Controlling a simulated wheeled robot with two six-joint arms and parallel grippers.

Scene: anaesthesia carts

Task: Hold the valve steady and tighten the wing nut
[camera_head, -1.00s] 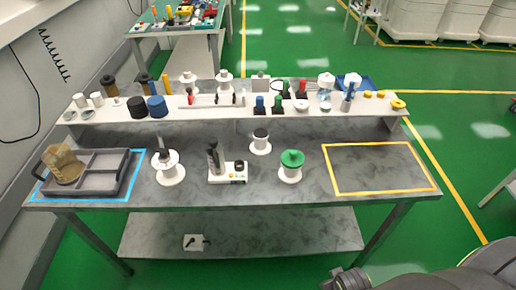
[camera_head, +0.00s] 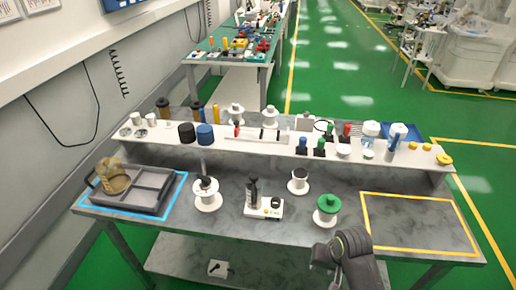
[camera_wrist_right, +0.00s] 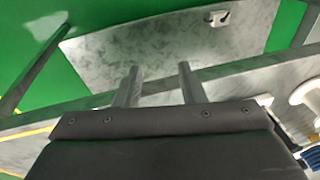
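I cannot single out the valve or the wing nut for certain; the parts on the bench are small. A white base with a black upright part (camera_head: 253,192) stands mid-bench. White flanged spools stand near it: one with a dark piece on top (camera_head: 207,196), one with a dark top (camera_head: 298,182), and one with a green top (camera_head: 327,208). My right gripper (camera_head: 326,256) is at the bench's front edge, below the green-topped spool. In the right wrist view its two fingers (camera_wrist_right: 157,85) are apart with nothing between them. My left gripper is not in view.
A grey divided tray (camera_head: 146,190) with a brownish clear container (camera_head: 113,176) sits in the blue outline at left. The yellow-outlined area (camera_head: 420,222) at right is empty. A raised white shelf (camera_head: 270,143) with jars and coloured parts runs along the back.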

